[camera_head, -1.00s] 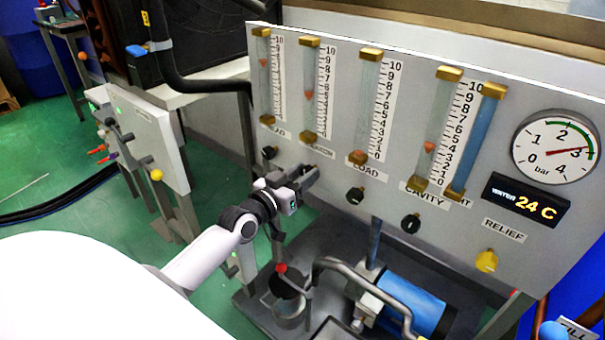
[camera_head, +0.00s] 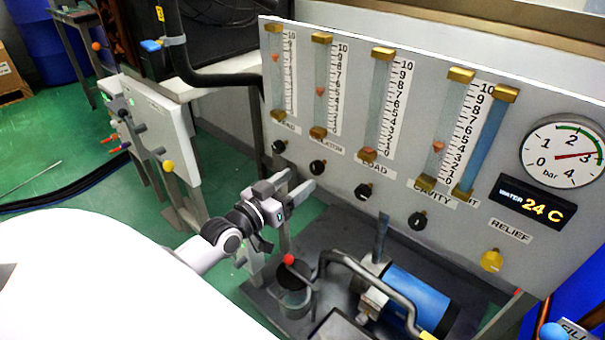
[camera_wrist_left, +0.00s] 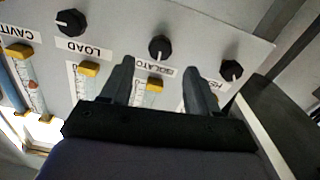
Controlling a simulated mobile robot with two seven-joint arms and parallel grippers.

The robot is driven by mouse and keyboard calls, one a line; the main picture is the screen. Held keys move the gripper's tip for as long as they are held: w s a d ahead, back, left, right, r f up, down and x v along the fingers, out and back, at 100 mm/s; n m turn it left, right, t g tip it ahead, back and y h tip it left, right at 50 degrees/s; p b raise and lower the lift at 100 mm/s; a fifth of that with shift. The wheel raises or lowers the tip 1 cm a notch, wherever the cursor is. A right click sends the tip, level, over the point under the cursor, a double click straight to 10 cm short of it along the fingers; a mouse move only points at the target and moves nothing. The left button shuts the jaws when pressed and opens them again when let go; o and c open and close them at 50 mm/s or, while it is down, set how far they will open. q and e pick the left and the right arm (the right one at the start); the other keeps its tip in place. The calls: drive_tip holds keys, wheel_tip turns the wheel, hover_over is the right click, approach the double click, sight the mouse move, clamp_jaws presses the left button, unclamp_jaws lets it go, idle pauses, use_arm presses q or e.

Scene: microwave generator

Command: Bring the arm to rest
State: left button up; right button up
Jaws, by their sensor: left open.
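My left gripper (camera_head: 298,186) is open and empty in the head view, in front of the grey flow-meter panel (camera_head: 330,170) and below its row of black knobs. It stands apart from the second black knob (camera_head: 317,166), which shows just above the fingertips. In the left wrist view the two dark fingers (camera_wrist_left: 152,85) are spread, with the panel beyond them. The knob (camera_wrist_left: 160,46) over the partly hidden isolator label lies beyond the gap between them. Nothing is between the fingers. My right gripper is not in view.
A blue pump (camera_head: 408,298) with a bent grey pipe (camera_head: 372,268) and a red-tipped valve (camera_head: 289,259) stands on a dark base below the panel. A white panel with a yellow knob (camera_head: 168,166) is at left.

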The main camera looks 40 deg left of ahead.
use_arm(q)
drive_tip(key=shift+s, duration=0.45)
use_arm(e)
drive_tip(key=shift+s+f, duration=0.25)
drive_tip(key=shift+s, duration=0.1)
use_arm(q)
drive_tip(key=s+d+f+m+g+h, duration=0.1)
drive_tip(key=s+d+f+m+g, duration=0.15)
drive_tip(key=s+d+f, duration=0.55)
drive_tip(key=s+d+f+m+g+h, duration=0.15)
drive_tip(key=s+d+g, duration=0.25)
drive_tip(key=s+d, duration=0.5)
wheel_tip(320, 180, up, 14)
drive_tip(key=s+a+n+g+y+p, duration=0.1)
drive_tip(key=a+p, duration=0.1)
drive_tip(key=p, duration=2.1)
drive_tip(key=shift+s+r, duration=0.2)
drive_tip(key=shift+r, duration=0.05)
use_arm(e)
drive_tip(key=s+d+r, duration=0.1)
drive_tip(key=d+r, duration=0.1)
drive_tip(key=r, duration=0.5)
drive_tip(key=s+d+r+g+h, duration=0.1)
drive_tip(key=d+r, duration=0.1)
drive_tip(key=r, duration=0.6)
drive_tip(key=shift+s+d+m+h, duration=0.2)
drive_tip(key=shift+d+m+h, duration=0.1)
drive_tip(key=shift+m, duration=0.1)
use_arm(q)
drive_tip(key=shift+y, duration=0.25)
